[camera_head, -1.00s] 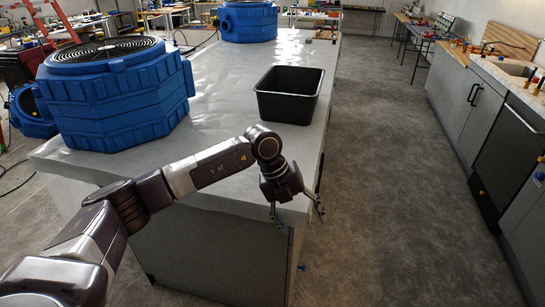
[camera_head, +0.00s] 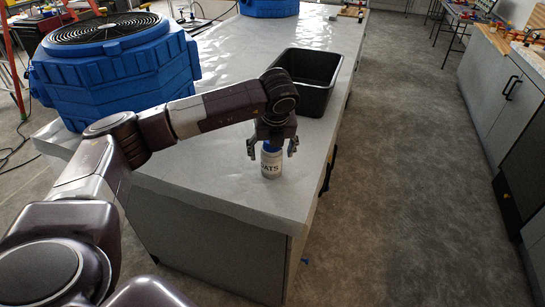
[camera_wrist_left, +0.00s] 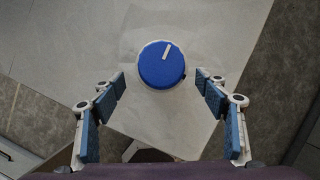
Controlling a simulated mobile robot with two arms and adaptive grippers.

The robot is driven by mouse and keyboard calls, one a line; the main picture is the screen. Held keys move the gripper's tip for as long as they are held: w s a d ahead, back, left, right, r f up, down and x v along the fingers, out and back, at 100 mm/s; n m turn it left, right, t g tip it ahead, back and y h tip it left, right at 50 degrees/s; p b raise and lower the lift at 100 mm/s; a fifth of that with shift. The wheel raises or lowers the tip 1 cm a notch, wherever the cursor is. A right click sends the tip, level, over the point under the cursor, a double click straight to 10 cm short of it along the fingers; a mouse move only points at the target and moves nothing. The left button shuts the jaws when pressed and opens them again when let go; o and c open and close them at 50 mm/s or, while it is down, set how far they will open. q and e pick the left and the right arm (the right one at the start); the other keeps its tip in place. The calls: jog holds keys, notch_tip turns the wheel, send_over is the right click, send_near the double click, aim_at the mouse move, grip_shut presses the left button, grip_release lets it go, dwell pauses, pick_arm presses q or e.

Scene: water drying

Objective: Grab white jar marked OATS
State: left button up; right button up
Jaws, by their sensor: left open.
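The white jar marked OATS (camera_head: 271,164) stands upright on the grey counter near its front right corner. Its blue lid (camera_wrist_left: 161,65) is seen from above in the left wrist view, ahead of the fingers and near the middle between their lines. My left gripper (camera_head: 271,152) is open above the jar, with a finger on either side of its top in the head view. In the left wrist view, the left gripper (camera_wrist_left: 161,88) has its blue-padded fingers spread wide, apart from the lid. My right gripper is not in view.
A black open bin (camera_head: 310,72) stands on the counter behind the jar. A large blue air mover (camera_head: 115,70) sits at the left. The counter's right edge (camera_head: 325,160) is close to the jar. Open floor (camera_head: 410,170) lies to the right.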

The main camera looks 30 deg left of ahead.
pick_arm(q)
jog(key=p+x, duration=0.1)
jog(key=x, duration=0.3)
jog(key=shift+w+p, duration=0.15)
jog(key=shift+p, duration=0.25)
jog(key=shift+w+a+f, duration=0.1)
jog(key=shift+f, duration=0.3)
jog(key=c, duration=1.3)
jog(key=shift+w+r, duration=0.1)
jog(key=c, duration=0.5)
jog(key=shift+o, duration=0.2)
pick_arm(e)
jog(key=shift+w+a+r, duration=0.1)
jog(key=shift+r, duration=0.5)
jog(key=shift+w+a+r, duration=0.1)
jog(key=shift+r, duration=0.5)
pick_arm(q)
jog(key=shift+r, duration=0.1)
